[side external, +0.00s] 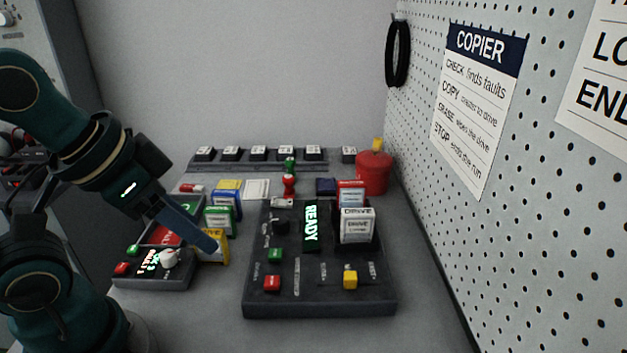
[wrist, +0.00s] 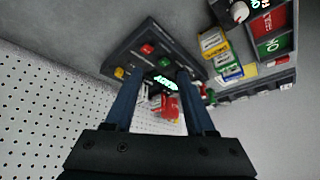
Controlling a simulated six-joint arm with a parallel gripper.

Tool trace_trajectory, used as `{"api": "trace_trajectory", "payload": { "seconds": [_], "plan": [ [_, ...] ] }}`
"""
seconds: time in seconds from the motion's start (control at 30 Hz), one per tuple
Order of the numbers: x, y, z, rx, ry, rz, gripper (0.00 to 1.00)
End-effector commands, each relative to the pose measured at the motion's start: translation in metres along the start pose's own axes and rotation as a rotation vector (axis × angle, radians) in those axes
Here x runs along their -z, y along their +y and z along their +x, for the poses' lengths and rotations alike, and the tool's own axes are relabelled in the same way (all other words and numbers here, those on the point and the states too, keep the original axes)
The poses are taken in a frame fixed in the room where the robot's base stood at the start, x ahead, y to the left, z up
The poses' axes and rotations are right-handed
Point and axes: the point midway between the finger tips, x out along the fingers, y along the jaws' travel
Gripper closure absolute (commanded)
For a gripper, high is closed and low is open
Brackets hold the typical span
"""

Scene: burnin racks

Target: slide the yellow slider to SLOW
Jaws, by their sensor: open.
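In the wrist view the yellow slider (wrist: 119,72) shows just left of my left finger's tip. My gripper (side external: 211,243) is open and empty, left of the copier panel and apart from the slider. In the wrist view my gripper (wrist: 156,76) has its two blue fingers spread, with part of the panel showing between and beyond them.
The panel carries a green button (side external: 275,255), a red button (side external: 272,284), a lit READY display (side external: 311,225) and a white drive (side external: 357,226). Coloured drives, including a green one (side external: 220,220), stand left. A red canister (side external: 374,172) stands behind; a pegboard wall (side external: 540,240) bounds the right.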

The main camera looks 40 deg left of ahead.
Motion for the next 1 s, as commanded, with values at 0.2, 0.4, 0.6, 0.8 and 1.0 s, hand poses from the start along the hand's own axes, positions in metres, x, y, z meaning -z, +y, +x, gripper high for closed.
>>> {"api": "trace_trajectory", "payload": {
  "seconds": [0.2, 0.4, 0.6, 0.8, 1.0],
  "plan": [
    [0.049, 0.003, -0.019, -0.018, -0.022, 0.147, 0.45],
    [0.095, 0.015, -0.013, -0.056, -0.093, 0.302, 0.45],
    [0.131, 0.034, 0.013, -0.099, -0.176, 0.442, 0.45],
    [0.151, 0.06, 0.056, -0.145, -0.265, 0.567, 0.45],
    [0.15, 0.088, 0.105, -0.183, -0.359, 0.656, 0.45]
  ]
}}
